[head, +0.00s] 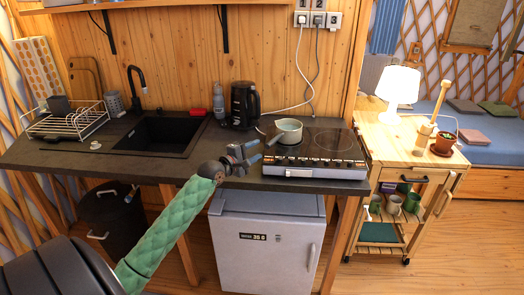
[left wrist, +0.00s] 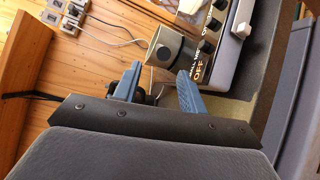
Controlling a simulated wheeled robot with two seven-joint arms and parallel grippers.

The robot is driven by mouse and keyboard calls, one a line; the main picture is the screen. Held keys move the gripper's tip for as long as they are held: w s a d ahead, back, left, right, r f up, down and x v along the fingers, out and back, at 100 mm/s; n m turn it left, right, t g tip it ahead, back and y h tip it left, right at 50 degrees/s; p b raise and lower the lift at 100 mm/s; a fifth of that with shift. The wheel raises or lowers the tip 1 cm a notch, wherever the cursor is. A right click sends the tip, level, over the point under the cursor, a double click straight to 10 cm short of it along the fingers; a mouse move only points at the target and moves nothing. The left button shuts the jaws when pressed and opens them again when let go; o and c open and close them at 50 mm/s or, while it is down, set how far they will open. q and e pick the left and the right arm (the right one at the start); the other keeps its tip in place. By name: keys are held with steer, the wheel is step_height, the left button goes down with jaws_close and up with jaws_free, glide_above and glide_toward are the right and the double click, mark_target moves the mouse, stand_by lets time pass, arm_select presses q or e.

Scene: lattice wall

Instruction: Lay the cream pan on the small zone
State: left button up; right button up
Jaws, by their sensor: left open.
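My left gripper (head: 258,151) is open and empty, just left of the hob's front corner and nearer to me than the pan. In the left wrist view a pale round vessel, seemingly the pan (left wrist: 172,46), is beyond the open fingertips (left wrist: 160,69) and apart from them. I cannot clearly make out the small zone. My right gripper is not in view.
A black kettle (head: 243,105) and a grey bottle (head: 218,101) stand left of the hob, behind my gripper. The black sink (head: 160,135) is farther left. Hob knobs line the front edge. A wooden trolley (head: 405,145) with a lamp (head: 398,87) stands right.

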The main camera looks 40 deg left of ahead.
arm_select(q)
steer(key=shift+s+a, duration=0.1)
steer(key=shift+s, duration=0.8)
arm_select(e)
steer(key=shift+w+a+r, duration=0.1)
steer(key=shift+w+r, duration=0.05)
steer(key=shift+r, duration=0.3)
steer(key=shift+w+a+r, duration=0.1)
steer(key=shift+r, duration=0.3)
